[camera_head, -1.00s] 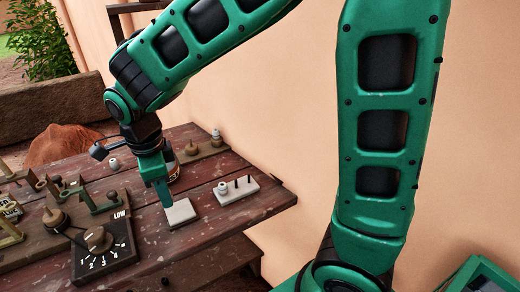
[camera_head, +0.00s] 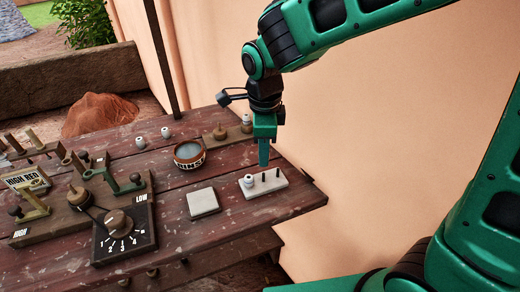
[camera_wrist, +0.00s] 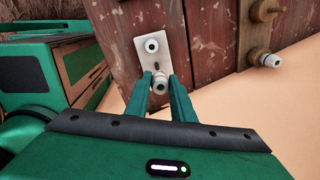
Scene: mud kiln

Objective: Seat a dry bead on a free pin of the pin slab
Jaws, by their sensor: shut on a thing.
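The pale pin slab (camera_head: 275,186) lies near the table's right end and also shows in the wrist view (camera_wrist: 181,58). A white bead (camera_head: 249,180) sits on its left pin; this bead is at the slab's far end in the wrist view (camera_wrist: 152,45). Dark bare pins (camera_head: 277,173) stand to its right. My gripper (camera_head: 264,164) points down just above the slab's middle. In the wrist view its fingers (camera_wrist: 161,84) are shut on a pale bead (camera_wrist: 159,87) over the slab. Whether the held bead touches a pin cannot be told.
A grey square tile (camera_head: 203,202) lies left of the slab. Behind it stand a rinse bowl (camera_head: 188,155) and two loose white beads (camera_head: 140,142). A wooden strip with posts (camera_head: 220,133) is at the back. A dial box (camera_head: 123,235) is on the left. The wall is close on the right.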

